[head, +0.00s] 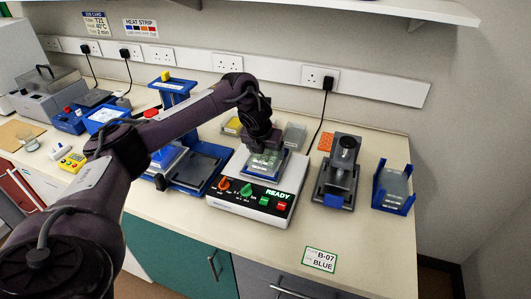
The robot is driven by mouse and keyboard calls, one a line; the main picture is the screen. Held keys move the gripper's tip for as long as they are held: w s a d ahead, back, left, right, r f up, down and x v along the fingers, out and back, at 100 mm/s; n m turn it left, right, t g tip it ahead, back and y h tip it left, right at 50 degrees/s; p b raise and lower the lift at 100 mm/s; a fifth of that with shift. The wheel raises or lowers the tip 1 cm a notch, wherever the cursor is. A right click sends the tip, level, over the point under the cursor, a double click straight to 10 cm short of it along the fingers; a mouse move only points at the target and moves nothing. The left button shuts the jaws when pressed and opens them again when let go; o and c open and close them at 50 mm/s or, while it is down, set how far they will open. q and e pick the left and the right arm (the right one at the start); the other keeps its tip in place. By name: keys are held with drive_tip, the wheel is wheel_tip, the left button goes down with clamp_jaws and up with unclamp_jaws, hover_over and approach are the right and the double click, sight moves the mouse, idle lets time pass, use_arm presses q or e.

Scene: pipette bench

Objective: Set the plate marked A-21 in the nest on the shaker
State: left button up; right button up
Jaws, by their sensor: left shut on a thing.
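The shaker (251,201) is a white box with an orange knob, a green knob, two buttons and a lit READY display. On its top is a blue-edged nest (277,178). A pale, clear plate (266,161) with a greenish tint is at the nest. My left gripper (264,150) points down over the plate and is shut on it; its fingertips are largely hidden by the gripper body. I cannot read a mark on the plate, and cannot tell whether it rests fully in the nest. My right gripper is out of view.
A card (320,260) reading B-07 BLUE lies at the front edge. A grey device (338,178) and a blue rack (393,187) with clear plates stand right of the shaker. A blue-framed stand (205,165) is close on its left.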

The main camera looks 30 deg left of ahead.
use_arm(q)
drive_tip(key=shift+w+f, duration=0.1)
drive_tip(key=shift+f, duration=1)
drive_tip(key=o, duration=1)
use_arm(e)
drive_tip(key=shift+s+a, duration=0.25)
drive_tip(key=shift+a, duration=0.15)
use_arm(q)
drive_tip(key=shift+r, duration=0.1)
